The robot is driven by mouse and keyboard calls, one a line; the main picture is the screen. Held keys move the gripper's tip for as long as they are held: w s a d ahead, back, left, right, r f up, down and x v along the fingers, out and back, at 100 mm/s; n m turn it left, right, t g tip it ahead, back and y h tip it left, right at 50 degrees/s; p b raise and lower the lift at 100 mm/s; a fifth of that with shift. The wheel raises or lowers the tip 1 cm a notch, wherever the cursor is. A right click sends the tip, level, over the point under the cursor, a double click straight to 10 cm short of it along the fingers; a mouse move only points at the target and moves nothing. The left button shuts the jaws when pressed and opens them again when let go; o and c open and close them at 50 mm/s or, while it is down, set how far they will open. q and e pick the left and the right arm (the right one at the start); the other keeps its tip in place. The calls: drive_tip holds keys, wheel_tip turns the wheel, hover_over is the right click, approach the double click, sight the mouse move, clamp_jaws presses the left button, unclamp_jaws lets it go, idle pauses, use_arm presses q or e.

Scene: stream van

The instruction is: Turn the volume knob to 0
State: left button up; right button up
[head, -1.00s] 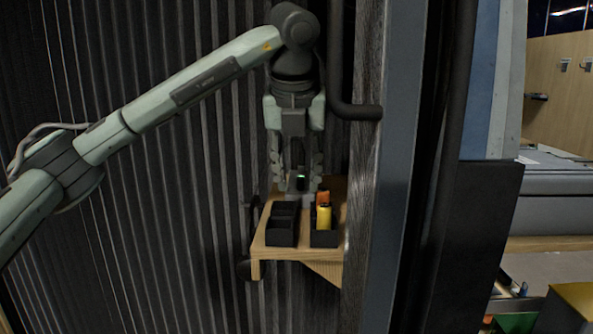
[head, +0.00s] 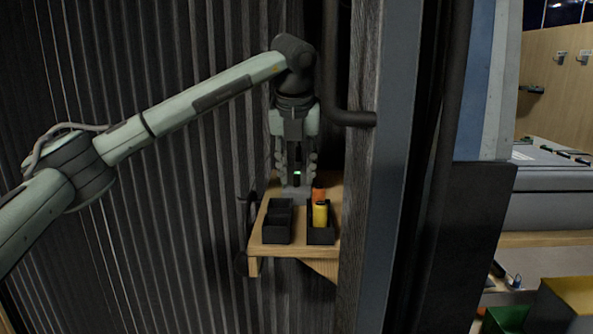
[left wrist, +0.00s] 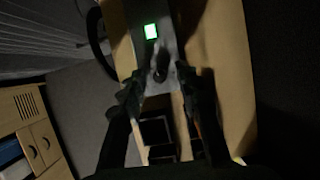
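A small grey device with a lit green display (left wrist: 151,31) shows in the left wrist view, with a dark round volume knob (left wrist: 160,73) beside the display. In the head view the device (head: 296,192) stands on the back part of a small wooden shelf, mostly behind my left gripper. My left gripper (head: 296,165) points down over it. In the left wrist view its fingertips (left wrist: 163,75) are on either side of the knob, partly closed, with narrow gaps seeming to remain. Whether either fingertip touches the knob is unclear. My right gripper is not in view.
The wooden shelf (head: 259,244) also holds a black divided box (head: 278,236) and a black holder (head: 320,237) with orange and yellow items, in front of the device. A ribbed dark wall is behind. A grey post (head: 386,180) stands close on the right.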

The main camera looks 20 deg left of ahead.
use_arm(q)
clamp_jaws()
drive_tip(key=shift+d+n+y, duration=0.1)
drive_tip(key=shift+n+y, duration=0.2)
drive_tip(key=shift+n, duration=0.5)
drive_tip(key=n, duration=0.2)
drive_tip(key=shift+w+d+n+g+y, duration=0.1)
drive_tip(key=shift+n+g+y, duration=0.2)
drive_tip(key=shift+g+y, duration=0.1)
drive_tip(key=shift+n, duration=0.4)
drive_tip(key=shift+n+y, duration=0.3)
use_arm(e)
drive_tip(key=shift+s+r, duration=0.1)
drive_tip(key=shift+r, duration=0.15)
use_arm(q)
drive_tip(key=shift+o, duration=0.9)
unclamp_jaws()
